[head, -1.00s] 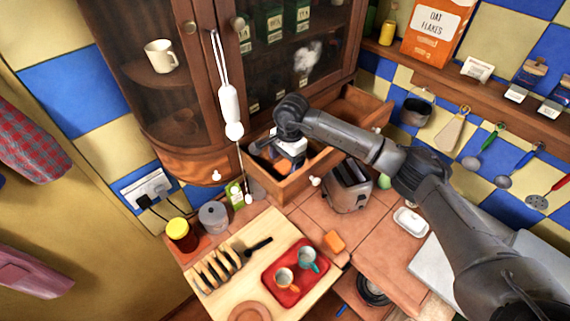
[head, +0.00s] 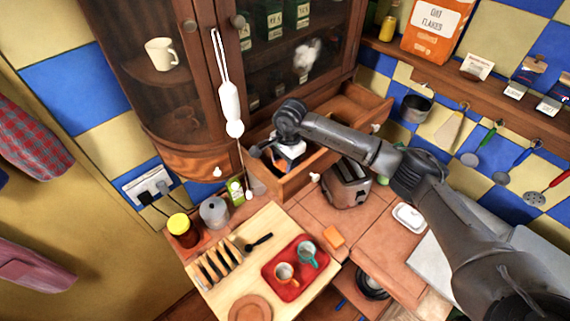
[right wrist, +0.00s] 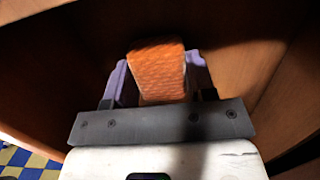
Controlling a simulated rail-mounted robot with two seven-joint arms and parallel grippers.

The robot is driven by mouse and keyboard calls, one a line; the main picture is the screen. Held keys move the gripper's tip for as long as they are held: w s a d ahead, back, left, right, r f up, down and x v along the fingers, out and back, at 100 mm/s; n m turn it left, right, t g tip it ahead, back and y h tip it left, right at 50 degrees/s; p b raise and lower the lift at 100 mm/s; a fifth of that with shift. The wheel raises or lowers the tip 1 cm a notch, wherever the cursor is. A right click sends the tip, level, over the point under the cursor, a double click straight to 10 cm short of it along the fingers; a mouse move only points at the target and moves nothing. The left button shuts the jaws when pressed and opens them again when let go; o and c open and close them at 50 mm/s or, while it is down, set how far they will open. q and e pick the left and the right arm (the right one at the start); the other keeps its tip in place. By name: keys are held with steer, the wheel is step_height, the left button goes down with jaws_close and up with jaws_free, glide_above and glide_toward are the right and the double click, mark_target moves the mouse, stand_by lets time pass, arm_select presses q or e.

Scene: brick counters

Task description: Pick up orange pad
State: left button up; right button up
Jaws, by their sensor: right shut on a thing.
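The orange pad (right wrist: 160,72), a block with a rough textured face, is between the two purple-grey fingers of my right gripper (right wrist: 161,80) in the right wrist view. The gripper is shut on it, with a finger on each side. Another small orange block (head: 333,237) lies on the tiled counter. My left gripper is not in view.
Drawer walls stand close around the right gripper. A toaster (head: 346,184) is right of the drawer. A red tray (head: 272,284) with two cups and a toast rack (head: 217,264) stand in front.

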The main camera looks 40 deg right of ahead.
steer(key=shift+c, duration=0.5)
steer(key=shift+r+b, duration=0.4)
steer(key=shift+r, duration=0.4)
step_height(320, 180, up, 26)
steer(key=b, duration=0.3)
steer(key=shift+r, duration=0.2)
